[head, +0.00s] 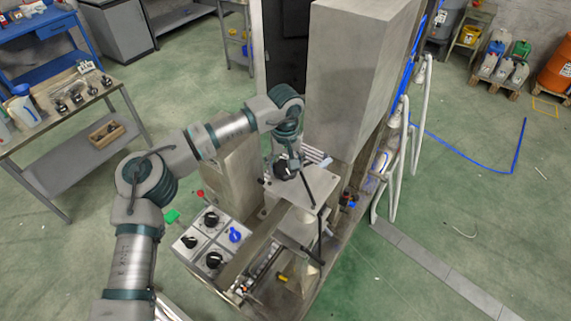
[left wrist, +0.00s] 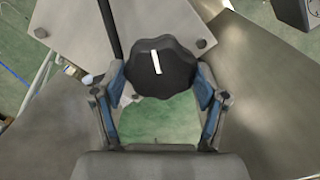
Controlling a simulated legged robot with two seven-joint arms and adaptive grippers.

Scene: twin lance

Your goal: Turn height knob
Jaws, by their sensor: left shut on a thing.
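A black lobed knob (left wrist: 160,75) with a white mark on top sits between the fingers of my left gripper (left wrist: 160,88) in the left wrist view. The blue-padded fingers are shut on its two sides. The white mark is nearly upright in that view, leaning slightly. In the head view, my left gripper (head: 284,170) reaches down over the machine beside a grey metal plate (head: 303,189). The fingers and the knob are hard to make out there. The same plate shows behind the knob in the left wrist view (left wrist: 75,25). My right gripper is not in view.
A control panel (head: 196,229) with several black knobs and a blue knob (head: 235,235) is left of the plate. A tall metal cabinet (head: 355,75) stands behind my gripper. A dark rod (head: 319,235) rises beside the plate. Green floor lies open at the right.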

